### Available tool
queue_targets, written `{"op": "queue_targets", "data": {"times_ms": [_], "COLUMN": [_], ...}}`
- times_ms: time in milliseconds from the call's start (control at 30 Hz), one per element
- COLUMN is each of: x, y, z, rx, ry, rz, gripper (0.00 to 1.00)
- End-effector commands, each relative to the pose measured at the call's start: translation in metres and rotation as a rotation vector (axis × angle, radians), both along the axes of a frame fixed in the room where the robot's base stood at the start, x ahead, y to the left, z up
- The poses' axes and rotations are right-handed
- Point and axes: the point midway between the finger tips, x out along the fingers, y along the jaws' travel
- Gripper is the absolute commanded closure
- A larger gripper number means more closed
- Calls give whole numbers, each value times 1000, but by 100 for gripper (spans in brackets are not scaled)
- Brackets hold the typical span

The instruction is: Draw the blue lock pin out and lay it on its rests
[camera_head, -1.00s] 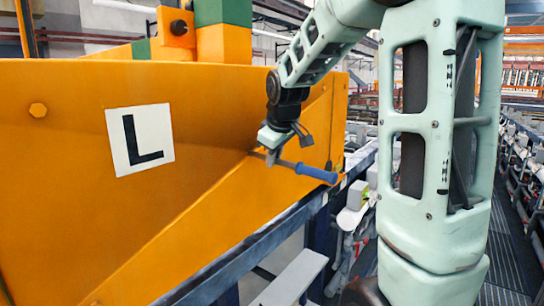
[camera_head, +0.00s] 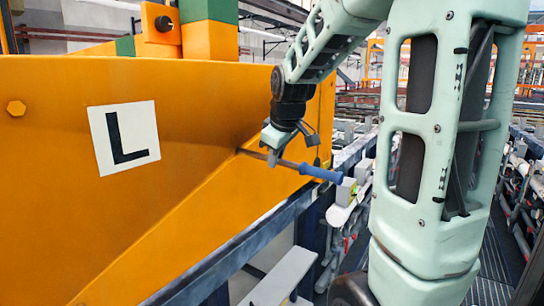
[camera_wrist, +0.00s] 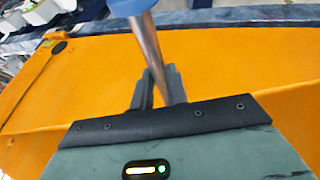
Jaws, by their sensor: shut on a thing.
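The blue lock pin is a metal rod with a blue grip (camera_head: 322,173). It stands out from the orange panel (camera_head: 200,130), and its left end is at the panel's slanted edge. My gripper (camera_head: 273,158) is shut on the metal rod, left of the blue grip. In the wrist view the rod (camera_wrist: 148,45) passes between my two grey fingers (camera_wrist: 160,85), with the blue grip (camera_wrist: 130,6) at the top edge. I cannot tell how much of the rod is inside the panel. A pale grey block (camera_head: 345,190) by the grip's right end may be a rest.
A white plate marked L (camera_head: 124,137) is on the orange panel. A dark blue rail (camera_head: 240,250) runs below the panel, with a light grey ledge (camera_head: 278,278) under it. Racks with pale parts (camera_head: 515,170) line the right side.

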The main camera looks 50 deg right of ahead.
Motion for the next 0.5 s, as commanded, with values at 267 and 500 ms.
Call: {"op": "queue_targets", "data": {"times_ms": [267, 500], "x": [-12, -23], "y": [-1, -2], "z": [1, 1], "rx": [-1, -1], "ry": [-3, -3], "rz": [-1, -1], "gripper": [100, 100]}}
